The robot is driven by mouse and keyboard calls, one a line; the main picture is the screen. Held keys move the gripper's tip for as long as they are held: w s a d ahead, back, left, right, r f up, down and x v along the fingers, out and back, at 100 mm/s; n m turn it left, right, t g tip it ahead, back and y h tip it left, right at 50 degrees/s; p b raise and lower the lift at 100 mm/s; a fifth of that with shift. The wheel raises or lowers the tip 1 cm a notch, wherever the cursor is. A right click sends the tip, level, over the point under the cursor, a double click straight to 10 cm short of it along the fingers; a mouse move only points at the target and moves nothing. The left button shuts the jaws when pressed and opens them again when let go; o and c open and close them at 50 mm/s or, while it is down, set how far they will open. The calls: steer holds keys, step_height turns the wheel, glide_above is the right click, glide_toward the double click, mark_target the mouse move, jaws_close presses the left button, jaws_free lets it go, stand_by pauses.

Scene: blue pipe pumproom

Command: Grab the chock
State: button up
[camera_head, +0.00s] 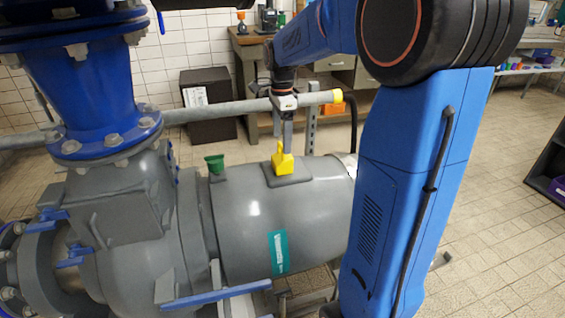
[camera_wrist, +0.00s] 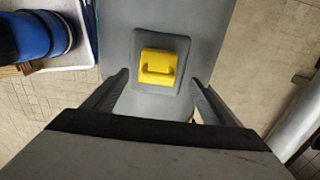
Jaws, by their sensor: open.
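The yellow chock (camera_head: 283,160) sits on a dark grey pad (camera_head: 298,180) on top of the grey motor housing. In the wrist view the chock (camera_wrist: 158,67) lies on the pad (camera_wrist: 183,44), with a handle-like bar on its face. My gripper (camera_head: 287,140) points down just above the chock in the head view. In the wrist view my gripper (camera_wrist: 158,80) is open, its two fingers apart to the left and right of the chock's line. The chock lies beyond the fingertips and nothing is between the fingers. In the head view the fingers partly overlap the chock's top.
A green funnel-shaped thing (camera_head: 215,165) stands on the motor housing (camera_head: 240,210) left of the chock. A grey horizontal pipe (camera_head: 235,109) with a yellow end runs behind it. A large blue pipe (camera_head: 95,90) stands at left. A workbench (camera_head: 250,50) is behind.

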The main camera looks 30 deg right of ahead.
mark_target(282, 157)
steer(key=shift+s+f, duration=0.15)
steer(key=shift+f, duration=1.95)
steer(key=shift+s+f, duration=0.1)
steer(key=shift+f, duration=2)
steer(key=shift+c, duration=0.7)
steer(key=c, duration=1.4)
